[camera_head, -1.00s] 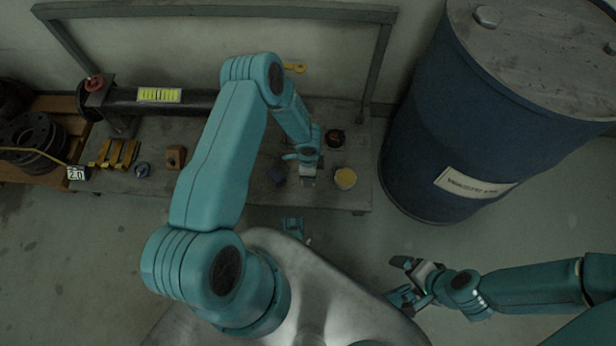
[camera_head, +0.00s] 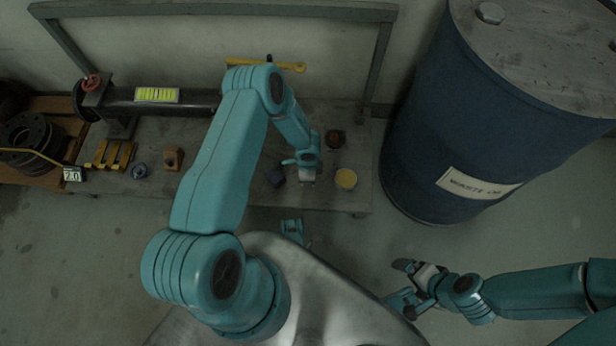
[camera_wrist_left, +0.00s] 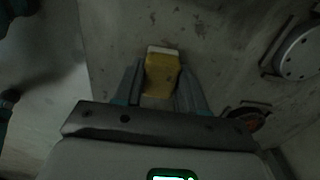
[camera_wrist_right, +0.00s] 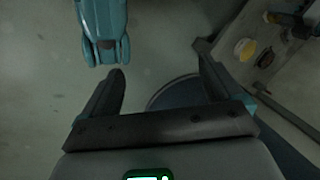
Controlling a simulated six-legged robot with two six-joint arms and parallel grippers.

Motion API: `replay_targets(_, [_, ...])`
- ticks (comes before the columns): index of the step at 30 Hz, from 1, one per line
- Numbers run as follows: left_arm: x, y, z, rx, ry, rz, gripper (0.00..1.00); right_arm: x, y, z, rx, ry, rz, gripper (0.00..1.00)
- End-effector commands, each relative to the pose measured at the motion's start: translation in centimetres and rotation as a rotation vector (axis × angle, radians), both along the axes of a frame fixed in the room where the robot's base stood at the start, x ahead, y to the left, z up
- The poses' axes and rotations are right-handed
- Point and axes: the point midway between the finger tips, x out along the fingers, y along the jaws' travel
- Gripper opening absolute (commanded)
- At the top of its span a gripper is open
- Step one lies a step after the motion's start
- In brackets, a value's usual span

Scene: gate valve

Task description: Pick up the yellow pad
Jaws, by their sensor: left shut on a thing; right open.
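The yellow pad (camera_wrist_left: 160,78) shows in the left wrist view, a small yellow block with a pale end. It sits between the two fingers of my left gripper (camera_wrist_left: 160,85), which is shut on it. In the head view my left gripper (camera_head: 308,180) is low over the front part of the bench, and the pad is hidden there. I cannot tell whether the pad touches the bench top. My right gripper (camera_head: 398,284) is open and empty, off the bench in front of the blue drum; it also shows in the right wrist view (camera_wrist_right: 160,65).
The grey bench (camera_head: 225,185) holds a round tin with a yellow top (camera_head: 346,179), a dark round part (camera_head: 335,139), a dark blue block (camera_head: 275,176) and a brown block (camera_head: 173,158). A pipe (camera_head: 195,104) and yellow bar (camera_head: 290,67) lie behind. The drum (camera_head: 430,130) stands right.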

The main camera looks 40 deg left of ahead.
Motion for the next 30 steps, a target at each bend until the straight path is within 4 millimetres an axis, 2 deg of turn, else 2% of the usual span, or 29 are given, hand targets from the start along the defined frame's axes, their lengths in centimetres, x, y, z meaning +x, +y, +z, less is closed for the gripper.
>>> replay_targets(5, [0.1, 0.0, 2.8, 0.001, -0.002, -0.001, 0.09, -0.3, 0.2, 1.3, 0.002, 0.006, 0.007, 0.93])
replay_targets(8, [0.1, 0.1, 5.5, 0.002, -0.003, 0.001, 0.09, -0.5, 0.4, 2.4, 0.003, 0.01, 0.014, 0.93])
replay_targets(15, [0.1, 0.0, 13.2, 0.001, -0.003, 0.0, 0.09, -1.1, 0.9, 5.0, 0.008, 0.021, 0.038, 0.93])
replay_targets(18, [0.1, 0.0, 15.7, 0.001, -0.003, 0.0, 0.09, -1.3, 1.1, 5.9, 0.009, 0.024, 0.046, 0.93])
replay_targets(24, [0.1, 0.0, 18.8, 0.001, -0.001, 0.0, 0.09, -1.4, 1.3, 6.9, 0.011, 0.027, 0.054, 0.93])
replay_targets(30, [0.1, 0.0, 19.7, 0.0, 0.0, -0.001, 0.09, -1.5, 1.3, 7.1, 0.011, 0.028, 0.054, 0.93])
